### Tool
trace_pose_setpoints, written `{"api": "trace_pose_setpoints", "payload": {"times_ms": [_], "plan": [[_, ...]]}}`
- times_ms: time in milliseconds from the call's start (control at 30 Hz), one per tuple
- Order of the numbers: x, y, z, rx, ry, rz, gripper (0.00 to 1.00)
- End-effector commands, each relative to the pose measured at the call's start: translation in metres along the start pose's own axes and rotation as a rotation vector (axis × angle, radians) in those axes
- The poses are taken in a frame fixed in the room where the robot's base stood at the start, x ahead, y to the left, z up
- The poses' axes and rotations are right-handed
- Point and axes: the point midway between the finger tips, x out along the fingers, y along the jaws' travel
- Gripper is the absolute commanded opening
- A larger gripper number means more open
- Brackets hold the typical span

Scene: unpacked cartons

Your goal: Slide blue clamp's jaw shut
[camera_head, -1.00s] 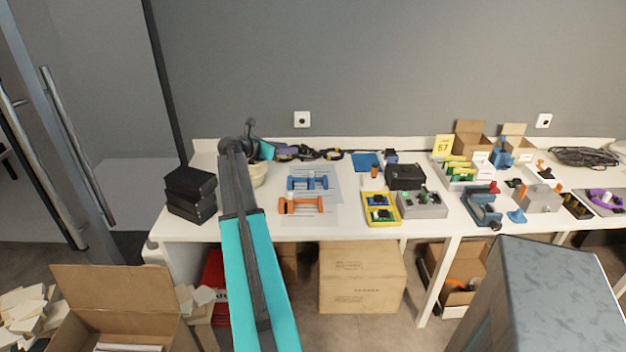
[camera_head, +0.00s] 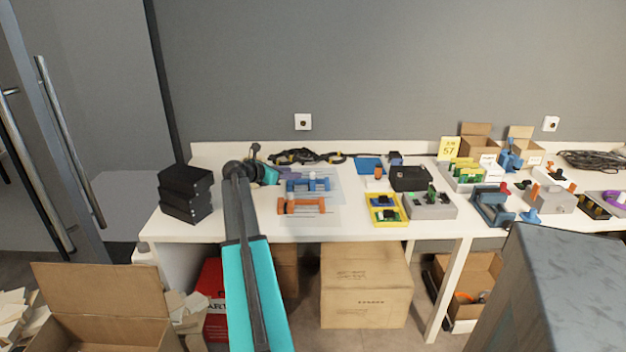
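The blue clamp (camera_head: 308,186) lies on a pale sheet on the white table. It has blue blocks spaced along a bar; the gap at its jaw is too small to judge. An orange clamp (camera_head: 301,206) of similar form lies just in front of it. My arm reaches up from the bottom of the picture, and its wrist turns right at the table. My gripper (camera_head: 284,174) is by the left end of the blue clamp, slightly behind it in the picture. Its fingers are too small and dark to read, and I cannot tell whether it touches the clamp.
Black boxes (camera_head: 186,194) are stacked at the table's left end. A dark cable (camera_head: 300,156) lies behind the clamps. To the right are a yellow tray (camera_head: 385,210), a black case (camera_head: 409,178) and a grey box (camera_head: 430,206). Cartons stand under the table.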

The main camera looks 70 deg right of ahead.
Motion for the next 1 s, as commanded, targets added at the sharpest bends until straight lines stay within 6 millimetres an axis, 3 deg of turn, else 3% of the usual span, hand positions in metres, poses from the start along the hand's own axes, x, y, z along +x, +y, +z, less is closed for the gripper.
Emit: {"api": "trace_pose_setpoints", "payload": {"times_ms": [467, 1000], "plan": [[0.010, 0.000, 0.001, 0.000, 0.000, -0.002, 0.35], [0.081, -0.001, 0.001, 0.001, 0.000, -0.003, 0.35]]}}
